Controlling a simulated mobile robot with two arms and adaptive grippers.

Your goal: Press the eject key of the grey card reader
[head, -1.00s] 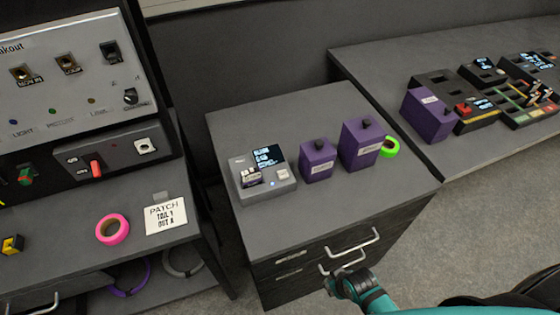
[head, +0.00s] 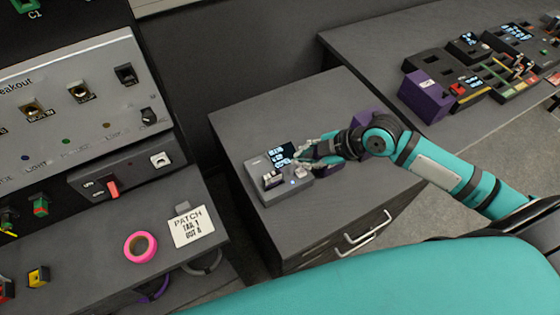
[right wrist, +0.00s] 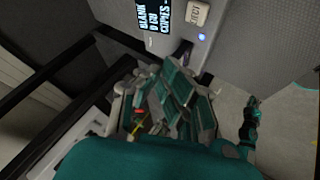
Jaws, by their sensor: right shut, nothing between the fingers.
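The grey card reader (head: 262,168) sits on the dark cabinet top, with a lit screen (head: 286,151) and a card standing in its front (head: 272,181). Its pale key (head: 300,172) is at the right front, beside a blue light. In the right wrist view the key (right wrist: 199,14) shows at the top, its lettering hard to read. My right gripper (head: 303,155) is shut and empty, close beside the reader's screen and key; I cannot tell whether it touches. A small teal and black shape at the right of the wrist view may be my left gripper (right wrist: 250,112); its jaws are unclear.
A purple box (head: 367,119) stands partly hidden behind my right arm. A breakout panel (head: 70,130), pink tape (head: 140,247) and a patch label (head: 192,226) are on the left. Another purple box (head: 426,97) and several devices stand on the right bench. The cabinet's front-left top is clear.

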